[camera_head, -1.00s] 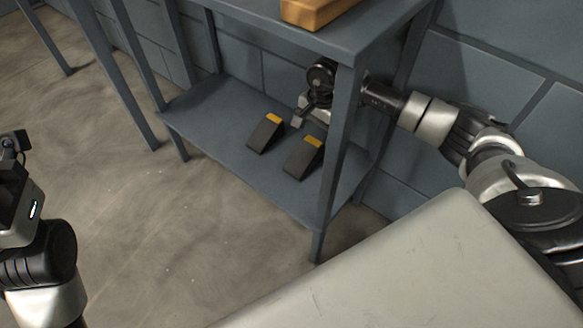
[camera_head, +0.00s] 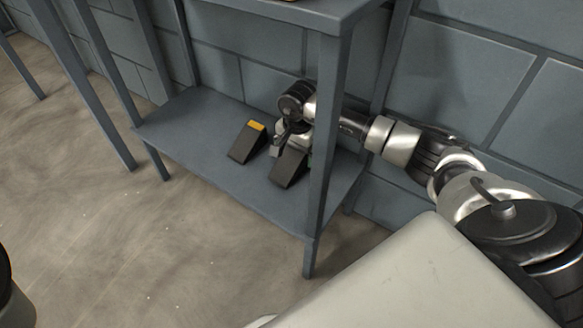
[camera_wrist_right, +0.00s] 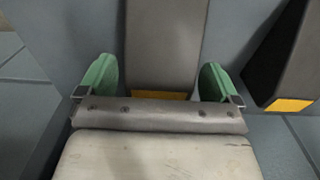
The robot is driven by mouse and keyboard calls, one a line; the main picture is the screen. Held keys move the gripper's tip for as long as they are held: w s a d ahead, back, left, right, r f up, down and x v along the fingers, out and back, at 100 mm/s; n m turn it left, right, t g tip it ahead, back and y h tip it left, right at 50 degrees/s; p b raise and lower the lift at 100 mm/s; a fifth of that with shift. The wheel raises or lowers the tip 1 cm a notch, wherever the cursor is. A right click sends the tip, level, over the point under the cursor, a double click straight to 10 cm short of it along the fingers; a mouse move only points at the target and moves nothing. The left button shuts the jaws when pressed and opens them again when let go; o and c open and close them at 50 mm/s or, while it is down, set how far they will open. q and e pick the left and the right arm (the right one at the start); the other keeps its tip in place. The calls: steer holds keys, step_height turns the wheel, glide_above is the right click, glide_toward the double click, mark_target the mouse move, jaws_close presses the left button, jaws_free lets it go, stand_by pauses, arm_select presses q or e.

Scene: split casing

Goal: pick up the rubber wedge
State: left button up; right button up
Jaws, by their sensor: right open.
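Two dark wedges with yellow ends lie on the lower shelf. The right wedge (camera_head: 288,170) is partly hidden behind my right gripper (camera_head: 286,148), which hangs low over its far end. The left wedge (camera_head: 246,144) lies clear beside it. In the right wrist view, one wedge (camera_wrist_right: 163,45) lies between the two green fingertips, with gaps on both sides and its yellow end close to the gripper. The other wedge (camera_wrist_right: 287,60) stands at the right edge of that view. My right gripper is open and empty. My left gripper is out of view.
The lower shelf (camera_head: 190,130) has free room to the left of the wedges. A table leg (camera_head: 322,150) stands just right of my right gripper, in front of my forearm. The tabletop is above and a block wall (camera_head: 470,80) is behind.

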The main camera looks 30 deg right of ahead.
steer(key=shift+f, duration=0.75)
steer(key=shift+c, duration=0.2)
steer(key=shift+r, duration=0.1)
steer(key=c, duration=1.2)
steer(key=shift+o, duration=0.2)
